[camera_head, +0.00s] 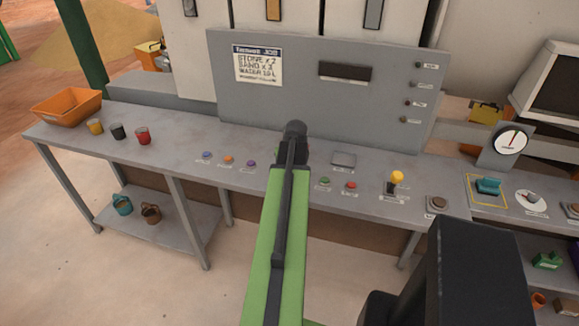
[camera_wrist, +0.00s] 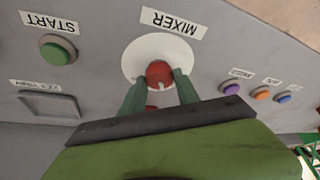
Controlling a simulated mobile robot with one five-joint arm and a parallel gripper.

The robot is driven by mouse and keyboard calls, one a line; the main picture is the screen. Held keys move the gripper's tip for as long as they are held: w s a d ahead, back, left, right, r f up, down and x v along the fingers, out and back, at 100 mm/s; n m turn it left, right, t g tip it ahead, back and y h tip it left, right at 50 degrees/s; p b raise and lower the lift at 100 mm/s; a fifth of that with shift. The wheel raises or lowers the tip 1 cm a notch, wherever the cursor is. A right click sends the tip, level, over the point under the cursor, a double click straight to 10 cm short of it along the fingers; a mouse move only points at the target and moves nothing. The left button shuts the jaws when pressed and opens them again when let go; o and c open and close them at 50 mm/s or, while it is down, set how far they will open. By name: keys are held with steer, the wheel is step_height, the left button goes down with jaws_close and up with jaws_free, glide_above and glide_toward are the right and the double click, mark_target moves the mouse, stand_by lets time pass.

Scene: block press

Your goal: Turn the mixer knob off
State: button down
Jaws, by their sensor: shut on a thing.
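The mixer knob (camera_wrist: 159,73) is red and sits on a round white plate (camera_wrist: 140,52) under a "MIXER" label in the wrist view, which shows the labels upside down. My gripper (camera_wrist: 158,95) has its two green fingers on either side of the knob, shut on it. The lower part of the knob is partly hidden by my gripper. Where the knob's pointer stands, I cannot tell. In the head view my arm hides the knob.
A green START button (camera_wrist: 58,50) and a recessed slot (camera_wrist: 48,104) lie left of the knob in the wrist view; purple (camera_wrist: 231,89), orange and blue buttons lie right. In the head view, cups (camera_head: 118,131) and an orange bin (camera_head: 66,106) stand on the bench's left.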

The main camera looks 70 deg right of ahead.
steer(key=shift+s+n+t+y, duration=0.1)
steer(key=shift+n+t+y, duration=0.35)
steer(key=shift+n, duration=1.05)
steer(key=c, duration=0.9)
jaws_free()
steer(key=shift+s+a+r+p, duration=0.1)
steer(key=shift+r+p, duration=0.35)
steer(key=shift+p, duration=0.05)
steer(key=p+v, duration=1.5)
steer(key=v, duration=0.1)
steer(key=shift+r, duration=0.15)
